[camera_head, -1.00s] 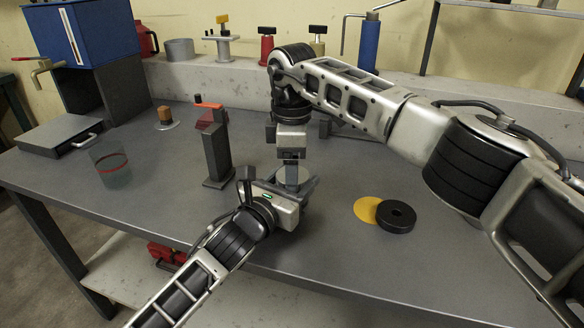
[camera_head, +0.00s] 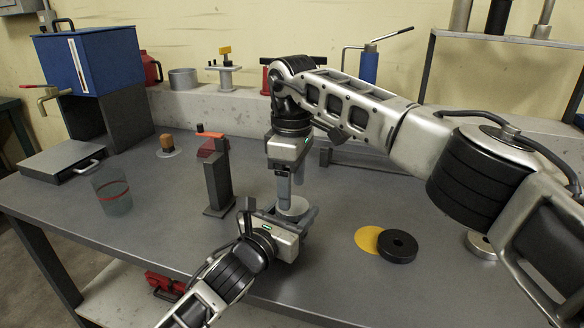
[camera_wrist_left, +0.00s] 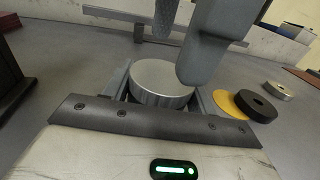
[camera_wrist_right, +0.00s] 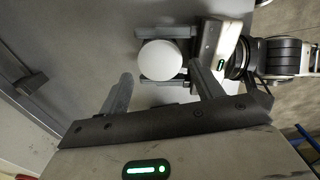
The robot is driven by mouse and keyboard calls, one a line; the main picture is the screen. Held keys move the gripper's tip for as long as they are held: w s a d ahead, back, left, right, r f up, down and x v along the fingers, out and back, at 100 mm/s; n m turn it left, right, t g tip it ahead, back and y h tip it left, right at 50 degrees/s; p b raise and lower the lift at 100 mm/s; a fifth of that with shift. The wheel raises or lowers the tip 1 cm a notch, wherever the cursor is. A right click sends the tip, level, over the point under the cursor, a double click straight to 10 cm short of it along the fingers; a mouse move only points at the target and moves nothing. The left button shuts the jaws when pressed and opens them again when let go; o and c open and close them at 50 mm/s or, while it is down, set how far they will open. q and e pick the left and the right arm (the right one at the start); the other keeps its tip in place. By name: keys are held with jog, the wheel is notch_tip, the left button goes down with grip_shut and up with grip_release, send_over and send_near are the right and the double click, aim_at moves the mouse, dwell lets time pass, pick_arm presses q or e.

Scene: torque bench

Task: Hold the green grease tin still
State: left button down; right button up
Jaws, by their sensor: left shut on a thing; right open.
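A round tin with a pale metal lid (camera_head: 293,206) stands at the front middle of the bench. Its ribbed silver rim shows in the left wrist view (camera_wrist_left: 160,84); I see no green on it. My left gripper (camera_head: 290,215) is shut around the tin, one finger on each side. My right gripper (camera_head: 285,192) is open and points down just above the tin. In the right wrist view, the lid (camera_wrist_right: 160,60) lies beyond and between the right fingertips. The fingers partly hide the lid in the left wrist view.
A black ring (camera_head: 397,245) and a yellow disc (camera_head: 369,239) lie right of the tin, with a silver disc (camera_head: 481,244) further right. A dark post (camera_head: 217,180) and a glass (camera_head: 112,192) stand left. The front edge is close.

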aim_at(293, 205)
jog(key=shift+f, duration=1.8)
jog(key=c, duration=0.8)
jog(key=shift+n, duration=1.7)
